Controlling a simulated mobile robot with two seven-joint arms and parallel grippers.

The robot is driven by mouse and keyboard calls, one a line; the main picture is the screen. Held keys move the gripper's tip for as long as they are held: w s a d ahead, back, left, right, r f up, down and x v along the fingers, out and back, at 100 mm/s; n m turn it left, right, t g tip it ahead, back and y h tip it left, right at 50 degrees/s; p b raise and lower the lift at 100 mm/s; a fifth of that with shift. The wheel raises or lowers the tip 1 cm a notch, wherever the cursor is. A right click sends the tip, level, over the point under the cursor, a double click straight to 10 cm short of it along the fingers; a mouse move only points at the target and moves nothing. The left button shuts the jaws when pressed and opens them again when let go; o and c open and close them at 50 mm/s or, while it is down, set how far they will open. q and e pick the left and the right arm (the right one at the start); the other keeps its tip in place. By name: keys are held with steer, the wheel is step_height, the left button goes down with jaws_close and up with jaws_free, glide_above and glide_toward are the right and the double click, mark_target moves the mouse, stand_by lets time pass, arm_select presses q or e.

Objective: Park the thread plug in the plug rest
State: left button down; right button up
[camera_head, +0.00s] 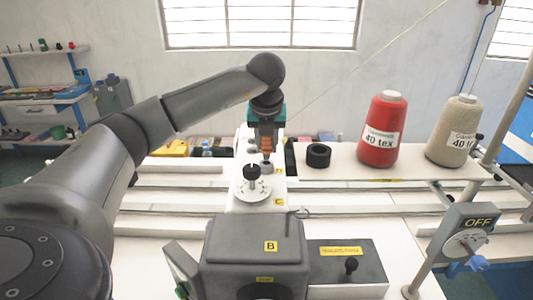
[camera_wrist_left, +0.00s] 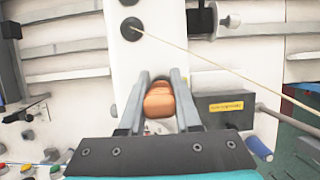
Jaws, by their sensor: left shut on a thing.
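My left gripper (camera_head: 266,152) points down over the white machine arm, shut on an orange-brown piece, which looks like the thread plug (camera_head: 266,144). In the left wrist view the plug (camera_wrist_left: 158,100) sits between the two grey fingers of the gripper (camera_wrist_left: 157,104). A small grey round fitting (camera_head: 266,167) shows just below the fingertips in the head view; whether the plug touches it I cannot tell. I cannot tell which fitting is the plug rest. My right gripper is not in view.
A black knob on a white disc (camera_head: 253,191) stands close in front of the gripper. A black ring (camera_head: 318,155), a red cone (camera_head: 381,131) and a beige cone (camera_head: 453,133) stand to the right. A pale thread (camera_wrist_left: 250,73) crosses the wrist view to a dark disc (camera_wrist_left: 131,29).

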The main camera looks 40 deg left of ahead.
arm_select(q)
steer(key=shift+r+p, duration=1.5)
steer(key=shift+r, duration=0.5)
